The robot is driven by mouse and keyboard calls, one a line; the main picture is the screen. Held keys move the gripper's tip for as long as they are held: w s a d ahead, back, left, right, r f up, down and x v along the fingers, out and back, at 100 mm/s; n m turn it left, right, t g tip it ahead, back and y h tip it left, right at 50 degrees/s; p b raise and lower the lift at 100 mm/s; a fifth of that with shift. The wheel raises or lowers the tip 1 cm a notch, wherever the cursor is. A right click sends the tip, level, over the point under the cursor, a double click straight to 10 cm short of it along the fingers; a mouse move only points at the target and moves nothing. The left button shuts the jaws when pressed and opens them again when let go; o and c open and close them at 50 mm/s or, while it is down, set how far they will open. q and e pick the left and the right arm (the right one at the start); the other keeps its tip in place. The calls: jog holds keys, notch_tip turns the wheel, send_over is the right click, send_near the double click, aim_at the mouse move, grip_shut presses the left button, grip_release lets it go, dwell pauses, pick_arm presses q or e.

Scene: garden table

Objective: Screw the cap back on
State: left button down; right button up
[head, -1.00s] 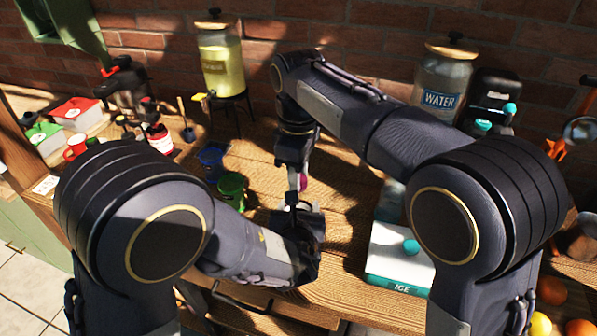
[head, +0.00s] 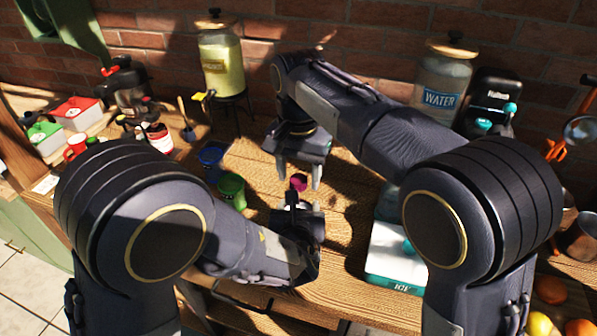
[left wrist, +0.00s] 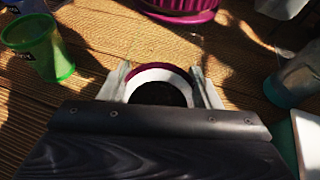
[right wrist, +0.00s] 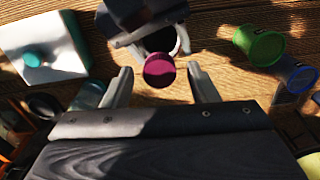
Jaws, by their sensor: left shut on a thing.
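My left gripper (head: 303,207) is low over the table, shut on a pale bottle (left wrist: 133,78). Its round white rim, dark opening and a purple edge show between the fingers in the left wrist view; its lower body is hidden. I cannot tell what the cap rests on. My right gripper (head: 298,182) is open above, with the cap (right wrist: 159,70) in line with the gap between its fingers, apparently untouched.
A green cup (head: 231,190) and a blue cup (head: 211,158) stand left of the grippers. A white and teal ice box (head: 395,262) is at the right. A water jar (head: 440,85) and a yellow drink dispenser (head: 221,65) stand by the wall.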

notch_tip(320, 180, up, 12)
dwell(0.7)
pick_arm(q)
jog(key=shift+c, duration=1.9)
grip_release()
jog(key=v, duration=0.8)
pick_arm(e)
jog(key=shift+f, duration=0.2)
pick_arm(q)
jog(key=shift+f, duration=0.1)
